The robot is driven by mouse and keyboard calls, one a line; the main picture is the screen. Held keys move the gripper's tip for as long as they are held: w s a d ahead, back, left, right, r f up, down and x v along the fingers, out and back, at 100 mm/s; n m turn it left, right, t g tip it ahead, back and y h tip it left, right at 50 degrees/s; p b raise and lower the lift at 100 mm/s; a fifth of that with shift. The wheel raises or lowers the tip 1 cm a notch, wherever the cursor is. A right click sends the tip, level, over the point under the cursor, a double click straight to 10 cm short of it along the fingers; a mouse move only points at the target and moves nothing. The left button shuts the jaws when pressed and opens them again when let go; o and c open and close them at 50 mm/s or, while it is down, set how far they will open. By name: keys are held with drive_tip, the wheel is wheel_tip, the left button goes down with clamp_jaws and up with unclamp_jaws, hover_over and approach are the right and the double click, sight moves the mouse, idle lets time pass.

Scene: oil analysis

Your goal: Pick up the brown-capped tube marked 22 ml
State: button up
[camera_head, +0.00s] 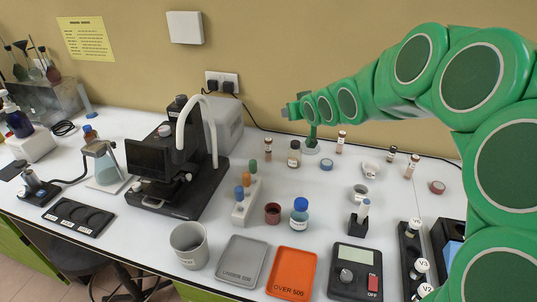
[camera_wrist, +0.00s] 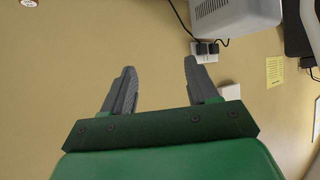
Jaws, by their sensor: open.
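Several small brown-capped tubes stand on the white bench in the head view. One tube (camera_head: 341,142) is near the wall, another tube (camera_head: 390,154) is farther right, and a third tube (camera_head: 411,165) is right of that. Their labels are too small to read, so I cannot tell which is marked 22 ml. My gripper (camera_head: 290,111) is raised over the back of the bench, left of these tubes. In the wrist view my gripper (camera_wrist: 158,78) is open and empty, with wall between its fingers.
A dark-capped brown bottle (camera_head: 294,155) and a blue tape roll (camera_head: 326,165) are below my gripper. A microscope (camera_head: 178,170) stands left. A grey tray (camera_head: 242,262), an orange tray (camera_head: 292,272) and a scale (camera_head: 356,272) line the front. A wall socket (camera_wrist: 204,50) shows in the wrist view.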

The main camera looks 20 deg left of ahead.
drive_tip(key=w+a+n+y, duration=0.1)
drive_tip(key=w+a+y, duration=0.1)
drive_tip(key=a, duration=0.5)
approach(270, 146)
drive_tip(key=x, duration=0.4)
drive_tip(key=shift+t, duration=0.4)
drive_tip(key=shift+s+f+x, duration=0.1)
drive_tip(key=shift+f+x, duration=0.05)
drive_tip(key=shift+x, duration=1.75)
drive_tip(key=shift+s+f+x, duration=0.1)
drive_tip(key=shift+f+x, duration=0.05)
drive_tip(key=shift+x, duration=1.75)
drive_tip(key=c, duration=1)
drive_tip(key=shift+r, duration=0.1)
